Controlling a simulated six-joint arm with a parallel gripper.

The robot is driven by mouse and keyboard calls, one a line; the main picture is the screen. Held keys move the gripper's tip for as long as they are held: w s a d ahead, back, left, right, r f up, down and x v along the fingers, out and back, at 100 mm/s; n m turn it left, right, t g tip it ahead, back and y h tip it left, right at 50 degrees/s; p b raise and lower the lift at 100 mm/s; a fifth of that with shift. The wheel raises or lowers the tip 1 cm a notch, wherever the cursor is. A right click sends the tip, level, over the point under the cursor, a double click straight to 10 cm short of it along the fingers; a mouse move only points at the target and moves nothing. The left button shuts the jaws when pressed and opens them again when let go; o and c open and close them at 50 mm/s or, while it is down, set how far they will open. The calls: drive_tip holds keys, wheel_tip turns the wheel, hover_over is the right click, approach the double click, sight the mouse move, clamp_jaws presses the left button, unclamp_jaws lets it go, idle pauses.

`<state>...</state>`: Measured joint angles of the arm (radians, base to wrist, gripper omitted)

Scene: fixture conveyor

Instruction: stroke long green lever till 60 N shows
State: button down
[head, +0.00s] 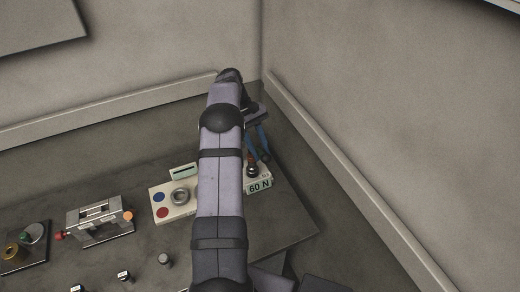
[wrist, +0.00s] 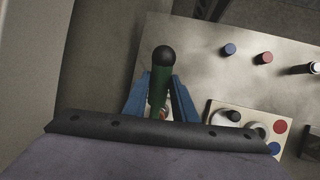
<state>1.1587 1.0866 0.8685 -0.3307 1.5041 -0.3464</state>
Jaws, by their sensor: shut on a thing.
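The long green lever (wrist: 157,95) has a black ball knob and stands between the blue fingers of my gripper (wrist: 161,80) in the wrist view. The fingers are shut on its shaft below the knob. In the head view my gripper (head: 259,142) is at the back right of the table, partly behind my arm. The lever's dark base (head: 252,171) shows below the fingers, and the green shaft is hard to make out there. The display (head: 259,186) in front of the base reads "60 N".
A pale panel (head: 158,214) with blue and red buttons and a metal ring stands left of my arm. A metal fixture (head: 100,226) and a dark tray (head: 38,262) are farther left. Several small pegs stand near the front. Walls meet behind the table.

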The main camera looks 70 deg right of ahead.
drive_tip(key=shift+w+d, duration=0.1)
drive_tip(key=c, duration=1.5)
unclamp_jaws()
drive_tip(key=shift+o, duration=0.2)
drive_tip(key=shift+b+v, duration=0.9)
drive_tip(key=shift+v, duration=0.85)
drive_tip(key=shift+p+v, duration=0.4)
drive_tip(key=shift+v, duration=1.5)
